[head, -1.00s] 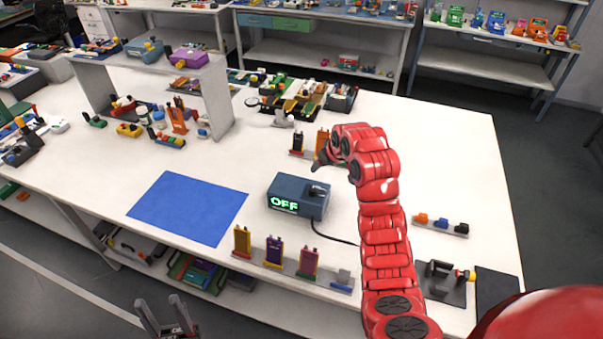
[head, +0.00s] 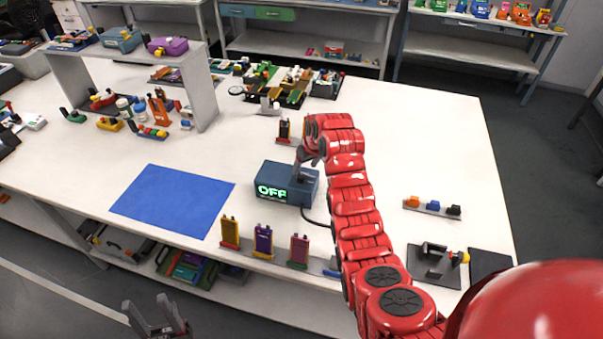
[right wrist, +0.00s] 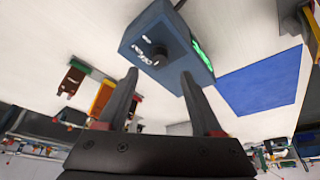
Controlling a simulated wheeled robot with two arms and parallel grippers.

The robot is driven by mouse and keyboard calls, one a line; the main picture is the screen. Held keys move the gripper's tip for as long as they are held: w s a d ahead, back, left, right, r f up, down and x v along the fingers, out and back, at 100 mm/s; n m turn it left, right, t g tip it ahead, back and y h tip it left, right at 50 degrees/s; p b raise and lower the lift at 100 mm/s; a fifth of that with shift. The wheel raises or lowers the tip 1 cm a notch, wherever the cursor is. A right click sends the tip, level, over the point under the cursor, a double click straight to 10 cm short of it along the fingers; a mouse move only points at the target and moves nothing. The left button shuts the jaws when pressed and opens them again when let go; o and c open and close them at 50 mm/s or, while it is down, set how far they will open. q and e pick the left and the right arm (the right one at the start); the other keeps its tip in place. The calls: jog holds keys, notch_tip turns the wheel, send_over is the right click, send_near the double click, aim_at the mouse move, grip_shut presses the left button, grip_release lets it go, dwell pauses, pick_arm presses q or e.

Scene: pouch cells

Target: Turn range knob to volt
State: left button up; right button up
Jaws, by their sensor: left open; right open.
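A blue-grey meter box (head: 270,172) stands on the white table, and its lit green display (head: 270,191) reads OFF. In the right wrist view the box (right wrist: 175,25) shows its dark round range knob (right wrist: 158,53) beside small white markings. My right gripper (head: 303,163) is above the box in the head view, where it hides the knob. In the right wrist view this gripper (right wrist: 160,76) is open, its two fingers spread to either side of the knob, which looks a little beyond the tips. My left gripper (head: 158,320) is open and empty, low in front of the table.
Yellow, purple and pink pouch cells (head: 263,240) stand along the front edge. A blue mat (head: 172,200) lies left of the box. A dark cell (head: 284,128) stands behind the box. A cable runs from the box under my right arm. A small colored-block strip (head: 432,208) is at right.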

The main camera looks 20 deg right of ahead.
aim_at(301, 176)
jog(key=p+x, duration=0.1)
jog(key=x, duration=0.3)
jog(key=shift+w+f, duration=0.25)
jog(key=shift+p+x, duration=0.35)
jog(key=shift+x, duration=0.6)
jog(key=shift+s, duration=0.1)
grip_shut()
